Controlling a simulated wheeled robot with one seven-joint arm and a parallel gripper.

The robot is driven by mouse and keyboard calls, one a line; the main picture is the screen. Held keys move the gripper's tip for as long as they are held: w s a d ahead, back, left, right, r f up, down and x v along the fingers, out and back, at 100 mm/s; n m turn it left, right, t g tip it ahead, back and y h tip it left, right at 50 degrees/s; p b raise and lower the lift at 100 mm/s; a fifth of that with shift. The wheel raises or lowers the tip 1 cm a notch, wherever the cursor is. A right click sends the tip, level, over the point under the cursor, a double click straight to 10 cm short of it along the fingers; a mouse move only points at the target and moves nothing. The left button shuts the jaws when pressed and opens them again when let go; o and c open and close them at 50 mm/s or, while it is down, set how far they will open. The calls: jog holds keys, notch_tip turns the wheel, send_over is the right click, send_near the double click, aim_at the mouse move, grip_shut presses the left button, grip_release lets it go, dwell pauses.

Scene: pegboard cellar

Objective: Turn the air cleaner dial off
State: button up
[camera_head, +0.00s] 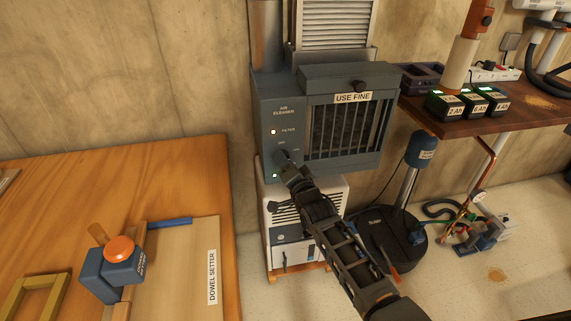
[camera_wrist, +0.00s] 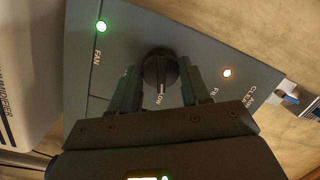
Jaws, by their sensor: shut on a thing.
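The air cleaner (camera_head: 328,115) is a dark blue-grey box on the wall with a barred front grille and a "USE FINE" label. Its round black dial (camera_wrist: 160,70) is on the left control panel; in the head view the dial (camera_head: 281,156) is partly hidden by my gripper. In the wrist view a pale mark on the dial is near the word "LOW". My gripper (camera_head: 288,165) reaches up to the panel. In the wrist view my gripper (camera_wrist: 161,88) has one finger on each side of the dial and is shut on it. The green fan lamp (camera_wrist: 101,26) is lit.
The pale filter lamp (camera_wrist: 227,72) is also lit. A white appliance (camera_head: 325,200) stands under the air cleaner. A wooden bench (camera_head: 120,180) with a dowel setter is at left. A shelf (camera_head: 490,120) with green-lit battery packs is at right, above a black round base (camera_head: 390,238).

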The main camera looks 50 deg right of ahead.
jog(key=shift+n, duration=0.4)
jog(key=shift+a+r+n+g+h+b, duration=0.1)
jog(key=shift+n+g+b, duration=0.55)
jog(key=shift+n, duration=1.3)
jog(key=shift+d+n+g+h+b, duration=0.15)
jog(key=shift+n+b, duration=0.8)
jog(key=shift+n, duration=0.95)
jog(key=shift+a+r+n+g+h+b, duration=0.15)
jog(key=shift+n+g+b, duration=0.5)
jog(key=shift+n, duration=1.3)
jog(key=shift+f, duration=0.1)
jog(key=o, duration=1)
jog(key=shift+o, duration=0.2)
